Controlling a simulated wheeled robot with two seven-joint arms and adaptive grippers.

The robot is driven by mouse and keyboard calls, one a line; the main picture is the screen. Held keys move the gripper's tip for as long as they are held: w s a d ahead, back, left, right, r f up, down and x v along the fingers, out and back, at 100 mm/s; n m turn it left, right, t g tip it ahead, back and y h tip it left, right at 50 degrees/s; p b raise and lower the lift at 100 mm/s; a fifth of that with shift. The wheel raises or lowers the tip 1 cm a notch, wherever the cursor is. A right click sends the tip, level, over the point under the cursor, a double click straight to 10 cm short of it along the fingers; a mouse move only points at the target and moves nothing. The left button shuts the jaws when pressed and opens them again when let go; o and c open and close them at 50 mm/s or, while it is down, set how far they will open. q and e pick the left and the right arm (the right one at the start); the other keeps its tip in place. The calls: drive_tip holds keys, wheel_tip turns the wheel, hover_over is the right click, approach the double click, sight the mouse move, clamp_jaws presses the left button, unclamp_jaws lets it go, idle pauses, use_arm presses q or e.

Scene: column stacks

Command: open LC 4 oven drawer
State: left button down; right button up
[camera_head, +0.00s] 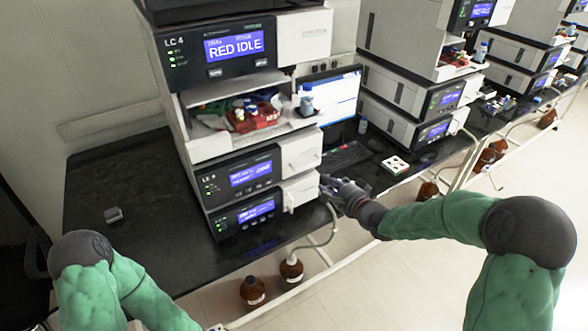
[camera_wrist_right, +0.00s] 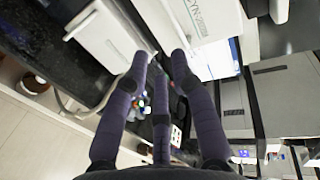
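The LC 4 stack (camera_head: 225,120) stands on the black bench at left of centre in the head view; its top display reads RED IDLE. Two lower modules carry white fronts with handles, an upper one (camera_head: 300,153) and a lower one (camera_head: 301,190). Both look closed. I cannot tell which is the oven drawer. My right gripper (camera_head: 343,190) is just right of the lower white front. In the right wrist view the gripper (camera_wrist_right: 158,75) has its purple fingers apart and empty, with a white handled front (camera_wrist_right: 105,38) beyond, left of them. My left gripper is not visible.
A shelf in the stack holds a red tray of vials (camera_head: 254,115). A monitor (camera_head: 333,92) and keyboard (camera_head: 345,157) are behind my right gripper. Brown bottles (camera_head: 291,268) stand on the floor below the bench. The bench left of the stack is mostly clear.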

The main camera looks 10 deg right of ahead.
drive_tip(key=r, duration=0.1)
drive_tip(key=b, duration=0.3)
approach(303, 162)
drive_tip(key=x, duration=0.5)
drive_tip(key=shift+s, duration=0.1)
drive_tip(key=shift+x, duration=0.8)
drive_tip(key=shift+d, duration=0.1)
clamp_jaws()
